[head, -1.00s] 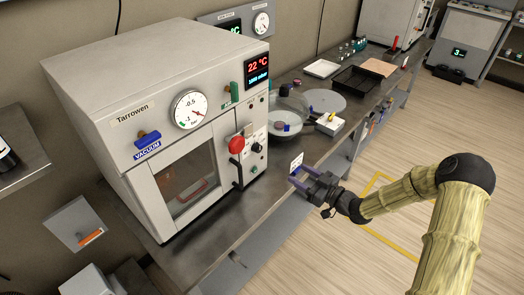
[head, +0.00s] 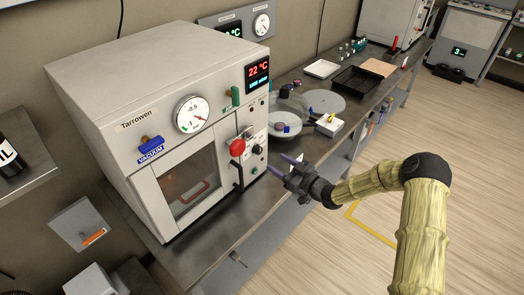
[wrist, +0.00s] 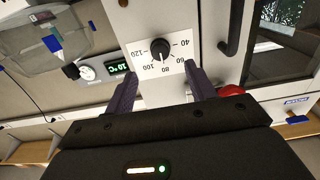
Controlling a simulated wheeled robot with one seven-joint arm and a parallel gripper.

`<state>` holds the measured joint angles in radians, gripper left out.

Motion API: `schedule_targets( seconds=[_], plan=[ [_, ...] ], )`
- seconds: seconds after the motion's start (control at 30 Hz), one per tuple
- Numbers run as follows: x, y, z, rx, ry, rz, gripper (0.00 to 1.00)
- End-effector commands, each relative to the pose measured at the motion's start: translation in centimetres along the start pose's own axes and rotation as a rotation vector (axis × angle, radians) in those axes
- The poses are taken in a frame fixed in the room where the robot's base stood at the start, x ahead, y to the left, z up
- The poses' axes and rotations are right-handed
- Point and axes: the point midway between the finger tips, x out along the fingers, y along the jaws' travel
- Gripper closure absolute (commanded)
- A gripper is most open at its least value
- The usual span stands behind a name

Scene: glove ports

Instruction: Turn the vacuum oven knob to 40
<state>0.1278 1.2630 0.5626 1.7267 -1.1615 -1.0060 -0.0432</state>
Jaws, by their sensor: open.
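The vacuum oven (head: 110,85) is a pale box with a front window, and its display reads 22 °C in red. Its black knob (wrist: 160,48) sits on a white scale plate (wrist: 178,62) marked 40 to 120. The plate looks upside down in the wrist view. The knob is small in the head view (head: 256,149); I cannot tell which number it points at. My gripper (head: 281,164) is open and empty, in front and to the right of the oven's control panel. In the wrist view, its two purple fingers (wrist: 161,74) point toward the knob, apart from it.
A red knob (head: 237,147) and a black door handle (head: 238,176) stand out left of the dial. A glass vessel (head: 285,122), a white box (head: 329,124) and a black tray (head: 357,80) lie on the bench at right.

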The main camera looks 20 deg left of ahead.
Motion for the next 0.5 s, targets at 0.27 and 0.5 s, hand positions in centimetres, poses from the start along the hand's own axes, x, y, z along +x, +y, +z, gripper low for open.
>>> schedule_targets(
  seconds=[0.27, 0.5],
  plan=[
    [5.0, -0.1, -0.2, 0.001, 0.001, -0.001, 0.45],
    [8.0, 0.0, 0.0, 0.001, -0.001, 0.0, 0.45]
  ],
)
